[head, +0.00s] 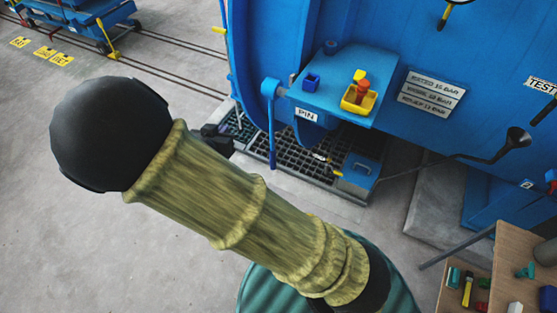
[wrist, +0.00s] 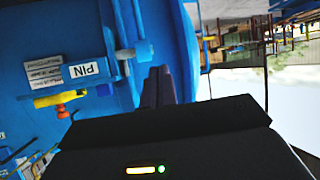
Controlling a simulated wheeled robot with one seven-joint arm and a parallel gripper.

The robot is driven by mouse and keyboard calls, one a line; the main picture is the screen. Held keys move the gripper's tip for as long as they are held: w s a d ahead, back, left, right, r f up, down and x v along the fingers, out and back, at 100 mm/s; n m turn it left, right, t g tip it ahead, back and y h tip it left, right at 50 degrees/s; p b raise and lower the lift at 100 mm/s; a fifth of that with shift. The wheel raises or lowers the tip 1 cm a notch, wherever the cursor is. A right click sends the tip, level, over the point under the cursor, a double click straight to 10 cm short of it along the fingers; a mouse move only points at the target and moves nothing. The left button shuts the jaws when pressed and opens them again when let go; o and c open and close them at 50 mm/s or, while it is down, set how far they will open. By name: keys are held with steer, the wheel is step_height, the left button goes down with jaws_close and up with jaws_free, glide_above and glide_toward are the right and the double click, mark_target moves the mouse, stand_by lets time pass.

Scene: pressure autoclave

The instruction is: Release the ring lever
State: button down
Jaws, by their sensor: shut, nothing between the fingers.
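The blue autoclave body (head: 400,40) fills the upper right of the head view. A blue handle (head: 270,120) hangs down at its left edge, beside the PIN label. A long thin rod with a black knob (head: 517,138) reaches out at the right; I cannot tell which of these is the ring lever. My gripper (head: 217,138) is mostly hidden behind my sleeved arm. In the wrist view its dark fingers (wrist: 158,86) are together and empty, close to the handle with no clear contact.
A blue shelf (head: 325,80) carries a yellow tray (head: 352,105) with an orange item. A dark floor grating (head: 275,150) and a blue box (head: 360,175) lie below. A wooden workbench (head: 525,240) stands lower right. The concrete floor at the left is open, with a blue cart (head: 75,20) behind.

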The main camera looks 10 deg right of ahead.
steer(key=s+d+r+n+g+y, duration=0.2)
steer(key=s+d+g, duration=0.2)
steer(key=s+d, duration=0.3)
steer(key=s+d+r+n+g+y, duration=0.2)
steer(key=s+d+g+y, duration=0.1)
steer(key=s+d, duration=0.4)
steer(key=d+g, duration=0.1)
steer(key=d, duration=0.2)
steer(key=shift+s+n+g, duration=0.3)
steer(key=shift+s+n, duration=0.05)
steer(key=shift+n, duration=0.05)
